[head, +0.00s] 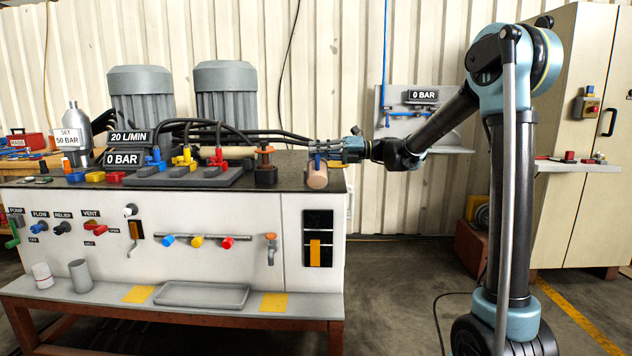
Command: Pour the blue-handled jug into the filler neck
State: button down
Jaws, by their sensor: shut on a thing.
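The jug (317,178) is a small tan, rounded vessel with a blue upright handle, at the right end of the dark bench top. My gripper (322,151) comes in from the right and is shut on the jug at its blue handle. The jug overlaps the bench's front right edge in the head view; I cannot tell whether it touches the top. A dark, stubby fitting with an orange top (265,165), which looks like the filler neck, stands on the bench just left of the jug, apart from it. Its opening cannot be made out.
Black hoses (235,132) run behind the fitting toward my gripper. A grey valve block (200,178) with coloured handles stands to the left. An empty grey tray (203,295) lies on the lower shelf. A pale cabinet (575,130) stands behind my arm on the right.

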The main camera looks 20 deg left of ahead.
jog(key=shift+w+a+r+m+p, duration=0.2)
jog(key=shift+w+r+m+p, duration=0.45)
jog(key=shift+m, duration=0.1)
jog(key=shift+w+a+r+m+p, duration=0.15)
jog(key=shift+w+r+m+p, duration=0.35)
jog(key=shift+r+m+p, duration=0.2)
dwell(3.5)
jog(key=shift+s+d+f+n, duration=0.25)
jog(key=shift+s+f+n, duration=0.6)
jog(key=shift+f+n, duration=0.2)
